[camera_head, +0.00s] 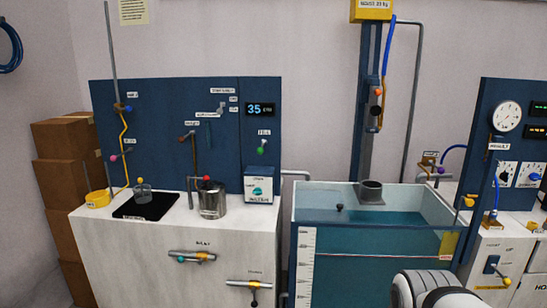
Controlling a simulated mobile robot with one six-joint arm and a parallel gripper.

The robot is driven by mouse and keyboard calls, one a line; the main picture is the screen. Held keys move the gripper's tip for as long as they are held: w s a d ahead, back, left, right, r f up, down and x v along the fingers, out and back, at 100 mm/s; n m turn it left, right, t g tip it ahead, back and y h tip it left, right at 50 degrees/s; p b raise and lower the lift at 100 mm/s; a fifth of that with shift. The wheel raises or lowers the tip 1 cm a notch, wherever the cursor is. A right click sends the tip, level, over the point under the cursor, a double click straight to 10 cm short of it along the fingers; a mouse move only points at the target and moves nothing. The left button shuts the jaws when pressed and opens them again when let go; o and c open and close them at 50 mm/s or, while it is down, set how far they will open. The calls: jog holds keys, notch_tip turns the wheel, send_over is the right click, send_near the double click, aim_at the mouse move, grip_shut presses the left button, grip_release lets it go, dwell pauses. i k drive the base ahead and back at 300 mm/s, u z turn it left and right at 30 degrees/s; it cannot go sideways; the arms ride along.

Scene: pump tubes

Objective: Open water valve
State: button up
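Several valves with coloured knobs show, and their labels are too small to read, so I cannot tell which is the water valve. On the white cabinet front are a lever valve with a teal knob (191,257) and a lever valve with a dark knob (249,285). A white rounded part of my arm shows at the bottom right; my gripper is not in view.
A water tank (297,250) stands right of the white cabinet (120,248). A gauge panel (484,110) is at right. Cardboard boxes (60,165) stack at left.

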aim_at(258, 190)
jog(key=k, duration=0.6)
jog(key=u, duration=0.25)
jog(key=i, duration=1.5)
jog(key=z, duration=0.2)
